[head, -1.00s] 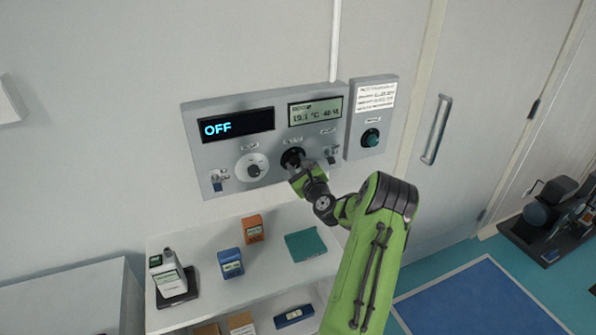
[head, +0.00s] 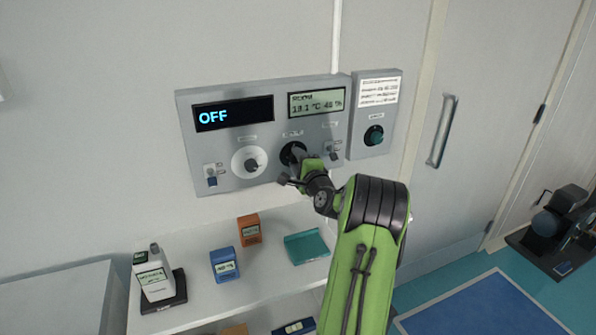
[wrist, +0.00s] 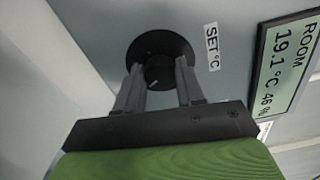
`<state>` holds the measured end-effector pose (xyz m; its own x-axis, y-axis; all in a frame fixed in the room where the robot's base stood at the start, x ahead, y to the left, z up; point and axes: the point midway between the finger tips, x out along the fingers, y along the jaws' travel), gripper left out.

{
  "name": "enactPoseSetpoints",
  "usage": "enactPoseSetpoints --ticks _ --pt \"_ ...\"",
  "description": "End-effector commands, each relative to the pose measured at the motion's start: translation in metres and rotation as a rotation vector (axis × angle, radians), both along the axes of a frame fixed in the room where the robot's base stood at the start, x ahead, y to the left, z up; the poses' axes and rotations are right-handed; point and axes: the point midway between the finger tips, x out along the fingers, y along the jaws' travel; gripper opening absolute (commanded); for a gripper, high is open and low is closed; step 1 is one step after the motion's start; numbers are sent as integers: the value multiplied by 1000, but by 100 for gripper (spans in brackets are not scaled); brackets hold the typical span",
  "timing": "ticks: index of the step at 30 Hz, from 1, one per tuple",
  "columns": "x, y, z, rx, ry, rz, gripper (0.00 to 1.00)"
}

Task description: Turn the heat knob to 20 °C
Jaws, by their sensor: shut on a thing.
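The black knob (wrist: 158,72) sits on a round black dial (wrist: 160,50) with a "SET °C" label beside it in the wrist view. A pale pointer mark shows on the knob's edge. In the head view the dial (head: 291,150) is partly hidden behind my gripper (head: 298,166). My gripper also shows in the wrist view (wrist: 160,78), its two fingers shut on the sides of the knob. The room display (head: 317,103) reads 19.1 °C and 46 %. The left display (head: 234,113) reads OFF. The knob's set value is not readable.
A white knob (head: 250,162) and a small switch (head: 211,176) are left of the dial. Another switch (head: 333,151) is close on its right. A shelf (head: 200,292) with small devices lies below.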

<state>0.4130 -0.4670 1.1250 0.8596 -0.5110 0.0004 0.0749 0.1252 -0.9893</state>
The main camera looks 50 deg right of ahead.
Motion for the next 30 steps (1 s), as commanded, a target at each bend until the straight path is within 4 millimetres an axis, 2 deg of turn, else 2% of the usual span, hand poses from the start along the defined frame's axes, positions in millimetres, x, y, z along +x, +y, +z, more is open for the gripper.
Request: enactPoseSetpoints --ticks 1,18,30 --pt "1 1 -5 -41 22 2 7" --pt "1 1 -7 -500 297 2 7" --pt "0 0 -6 -734 438 3 7"
